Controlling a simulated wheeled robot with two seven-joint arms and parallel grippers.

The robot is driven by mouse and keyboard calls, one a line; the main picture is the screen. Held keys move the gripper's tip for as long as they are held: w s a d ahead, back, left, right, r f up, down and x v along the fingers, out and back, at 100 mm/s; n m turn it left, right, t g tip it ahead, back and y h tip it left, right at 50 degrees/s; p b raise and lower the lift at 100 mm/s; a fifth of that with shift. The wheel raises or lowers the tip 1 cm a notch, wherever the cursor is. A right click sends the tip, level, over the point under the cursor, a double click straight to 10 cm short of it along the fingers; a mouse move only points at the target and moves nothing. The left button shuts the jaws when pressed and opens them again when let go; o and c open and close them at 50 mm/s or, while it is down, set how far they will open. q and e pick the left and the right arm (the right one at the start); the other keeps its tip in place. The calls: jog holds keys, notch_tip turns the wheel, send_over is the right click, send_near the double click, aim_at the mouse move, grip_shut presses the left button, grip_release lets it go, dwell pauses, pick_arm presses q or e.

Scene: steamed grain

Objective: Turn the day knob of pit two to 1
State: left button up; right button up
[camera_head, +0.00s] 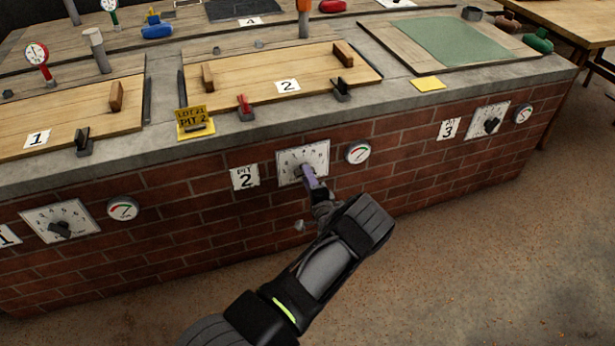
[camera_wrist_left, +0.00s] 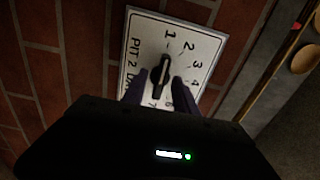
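My left gripper (camera_head: 308,172) is at the dial. In the left wrist view its purple fingers (camera_wrist_left: 160,88) stand apart on either side of the knob; I cannot tell whether they touch it. My right gripper is out of view.
A round gauge (camera_head: 358,152) sits close right of the dial. Similar dials for pit 1 (camera_head: 78,212) and pit 3 (camera_head: 500,110) are on the same wall. The concrete ledge (camera_head: 330,108) above carries wooden lids and a yellow tag (camera_head: 194,122). The floor in front is clear.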

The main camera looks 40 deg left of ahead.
pick_arm(q)
jog(key=p+v, duration=0.1)
jog(key=v, duration=0.6)
jog(key=shift+s+d, duration=0.1)
jog(key=shift+d, duration=0.05)
